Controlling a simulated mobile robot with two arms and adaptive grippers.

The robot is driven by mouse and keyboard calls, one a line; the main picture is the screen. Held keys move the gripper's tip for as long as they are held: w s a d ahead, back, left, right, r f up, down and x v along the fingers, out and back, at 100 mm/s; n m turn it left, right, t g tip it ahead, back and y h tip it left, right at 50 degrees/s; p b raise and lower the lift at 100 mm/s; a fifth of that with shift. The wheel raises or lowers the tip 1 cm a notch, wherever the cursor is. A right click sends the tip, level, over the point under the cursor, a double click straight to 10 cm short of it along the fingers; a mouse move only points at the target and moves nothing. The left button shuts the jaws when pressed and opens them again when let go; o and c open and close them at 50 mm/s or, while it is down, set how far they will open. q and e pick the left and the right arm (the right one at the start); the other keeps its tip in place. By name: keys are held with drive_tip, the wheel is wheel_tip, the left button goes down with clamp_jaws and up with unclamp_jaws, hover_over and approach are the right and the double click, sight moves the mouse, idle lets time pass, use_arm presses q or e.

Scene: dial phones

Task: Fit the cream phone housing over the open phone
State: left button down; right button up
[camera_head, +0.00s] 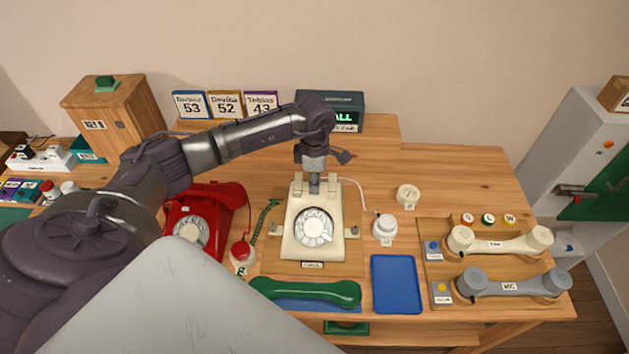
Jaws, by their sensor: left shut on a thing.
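The cream phone housing (296,243), with a white dial on its front, stands upright over a light wooden board in the middle of the table. My left gripper (314,184) reaches down from above and is shut on the housing at its top, between the cradle prongs. The open phone itself is hidden under the housing. I cannot tell whether the housing rests fully down or sits slightly above the board. My right gripper is out of view.
A red phone (205,215) stands to the left, partly behind my arm. A green handset (305,292) lies in front. A blue tray (396,284) and a wooden rack with a cream handset (500,242) and a grey handset (512,284) are to the right. Number cards (225,105) stand behind.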

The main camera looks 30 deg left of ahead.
use_arm(q)
drive_tip(key=shift+f+b, duration=0.3)
drive_tip(key=shift+f, duration=0.05)
drive_tip(key=c, duration=1)
unclamp_jaws()
wheel_tip(320, 180, up, 12)
drive_tip(key=shift+r, duration=0.1)
